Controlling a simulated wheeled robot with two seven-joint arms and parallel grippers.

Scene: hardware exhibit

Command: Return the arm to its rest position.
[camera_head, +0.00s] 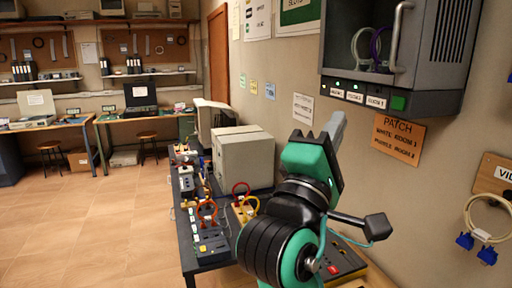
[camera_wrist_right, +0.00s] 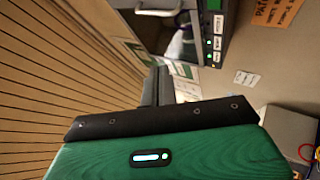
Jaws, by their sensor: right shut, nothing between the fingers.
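My right arm reaches up from the bottom centre of the head view, with a green and black wrist. Its right gripper (camera_head: 335,126) points up with its grey fingers together and nothing between them. The fingers also show in the right wrist view (camera_wrist_right: 158,86), beyond the green and black housing. The gripper is just below and left of the wall cabinet (camera_head: 455,85), in front of the wall. I cannot tell the exact gap between them. My left gripper is out of view.
The cabinet holds white and purple cables (camera_head: 375,48) behind a grey handle. A dark table (camera_head: 205,262) carries devices with cables and a beige box (camera_head: 240,160). An orange patch sign (camera_head: 398,138) and a coiled cable (camera_head: 487,220) are on the right wall. The tiled floor (camera_head: 85,225) at left is clear.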

